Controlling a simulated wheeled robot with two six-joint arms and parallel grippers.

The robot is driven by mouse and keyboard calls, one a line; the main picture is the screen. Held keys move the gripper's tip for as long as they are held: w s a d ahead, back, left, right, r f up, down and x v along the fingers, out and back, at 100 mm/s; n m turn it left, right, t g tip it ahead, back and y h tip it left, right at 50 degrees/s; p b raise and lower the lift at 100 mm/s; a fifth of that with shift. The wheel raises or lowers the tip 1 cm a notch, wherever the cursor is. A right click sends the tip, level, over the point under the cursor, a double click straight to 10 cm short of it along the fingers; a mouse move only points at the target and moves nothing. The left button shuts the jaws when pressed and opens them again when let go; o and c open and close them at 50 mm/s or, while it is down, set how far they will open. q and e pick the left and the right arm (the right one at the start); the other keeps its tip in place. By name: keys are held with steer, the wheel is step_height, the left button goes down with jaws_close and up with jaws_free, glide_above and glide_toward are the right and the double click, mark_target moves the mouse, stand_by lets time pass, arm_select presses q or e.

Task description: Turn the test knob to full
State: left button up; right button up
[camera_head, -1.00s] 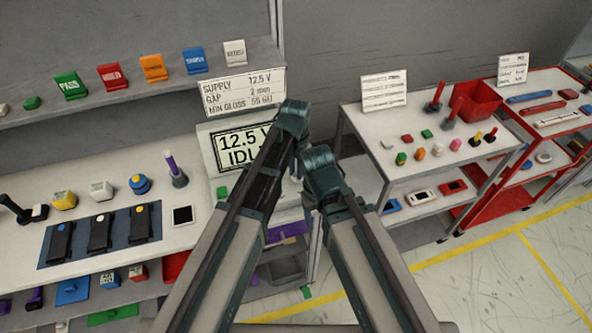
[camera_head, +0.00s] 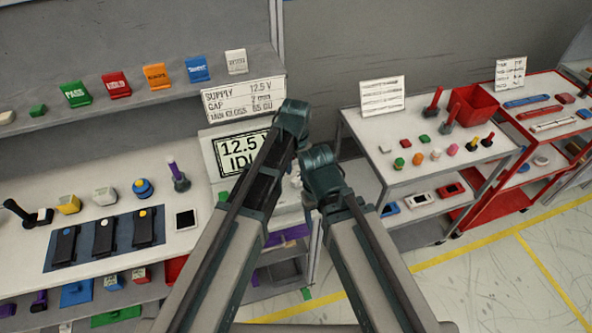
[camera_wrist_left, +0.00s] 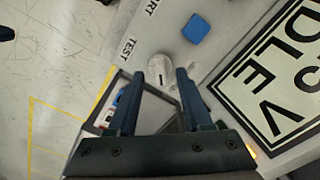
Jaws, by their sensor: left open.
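The test knob (camera_wrist_left: 162,71) is a round, pale knob with a dark mark on its face, next to the printed word TEST in the left wrist view. My left gripper (camera_wrist_left: 160,74) is open, with one finger on each side of the knob near its lower edge. I cannot tell whether either finger touches it. In the head view my left arm covers the knob and the gripper's fingers. The display (camera_head: 241,151) reads 12.5 V and IDLE; it also shows in the left wrist view (camera_wrist_left: 270,85). My right gripper is hidden; only its arm shows.
A blue button (camera_wrist_left: 195,30) sits beside the knob on the same panel. A supply sign (camera_head: 243,99) stands above the display. A bench with dark modules on a blue mat (camera_head: 84,244) is at left. A grey cart (camera_head: 400,143) and a red cart stand at right.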

mark_target(296, 179)
arm_select(q)
step_height(296, 179, up, 11)
steer(key=p, duration=1)
arm_select(e)
step_height(296, 179, up, 11)
arm_select(q)
steer(key=s+a+f+n+b, duration=0.1)
steer(key=s+a+f+b, duration=0.1)
steer(key=s+f+b, duration=0.3)
steer(key=s+a+f+n+y+b, duration=0.1)
steer(key=s+a+f+b, duration=0.2)
steer(key=s+f+b, duration=0.3)
steer(key=s, duration=0.5)
steer(key=shift+s+n, duration=0.25)
steer(key=shift+n, duration=0.15)
arm_select(e)
step_height(296, 179, down, 11)
arm_select(q)
steer(key=shift+a, duration=0.1)
arm_select(e)
steer(key=shift+f, duration=0.1)
arm_select(q)
steer(key=shift+a, duration=0.1)
